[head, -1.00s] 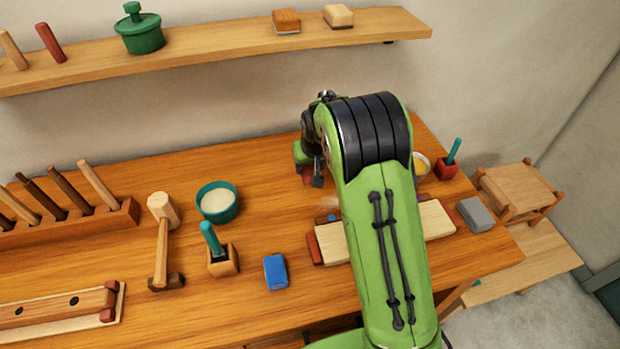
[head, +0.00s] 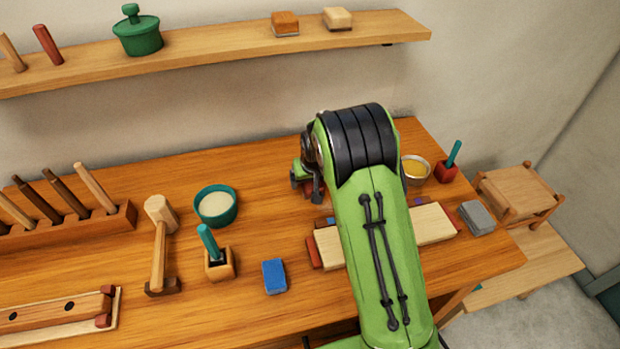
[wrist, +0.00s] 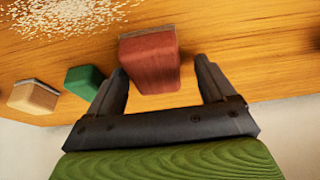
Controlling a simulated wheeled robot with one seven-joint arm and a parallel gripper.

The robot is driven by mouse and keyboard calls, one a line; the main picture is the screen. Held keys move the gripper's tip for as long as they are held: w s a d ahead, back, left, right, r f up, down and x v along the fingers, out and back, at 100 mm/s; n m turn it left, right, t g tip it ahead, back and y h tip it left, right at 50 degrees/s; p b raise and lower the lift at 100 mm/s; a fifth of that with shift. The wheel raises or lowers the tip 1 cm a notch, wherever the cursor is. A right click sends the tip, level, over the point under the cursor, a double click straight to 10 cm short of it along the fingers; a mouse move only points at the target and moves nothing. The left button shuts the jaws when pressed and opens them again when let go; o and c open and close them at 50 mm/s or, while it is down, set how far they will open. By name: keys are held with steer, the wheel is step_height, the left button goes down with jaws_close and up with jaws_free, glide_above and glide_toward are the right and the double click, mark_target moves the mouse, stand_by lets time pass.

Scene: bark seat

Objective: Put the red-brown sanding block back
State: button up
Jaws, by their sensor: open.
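The red-brown sanding block (wrist: 150,62), with a thin grey layer along its far edge, rests on the wooden bench in the wrist view. My gripper (wrist: 162,68) is open, with its fingers on either side of the block's near part. The left finger appears close against the block's left side, and a gap shows at the right finger. Whether either touches cannot be told. In the head view my gripper is largely hidden behind my green arm over the back of the bench (head: 120,290), and the block cannot be made out clearly there.
A green block (wrist: 84,80) and a tan block (wrist: 33,97) lie left in the wrist view, near pale shavings (wrist: 65,14). The shelf (head: 200,48) holds an orange block (head: 285,23), a cream block (head: 338,18) and a green pot (head: 138,35). A teal bowl (head: 216,206) stands left of my arm.

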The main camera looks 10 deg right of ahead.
steer(key=s+r+p, duration=0.1)
steer(key=s+r, duration=0.7)
steer(key=r, duration=0.2)
steer(key=s+r+p, duration=0.1)
steer(key=s+r, duration=0.7)
steer(key=r, duration=0.3)
steer(key=s+t, duration=0.1)
steer(key=s, duration=1.7)
steer(key=shift+s+r, duration=0.4)
steer(key=shift+r, duration=0.05)
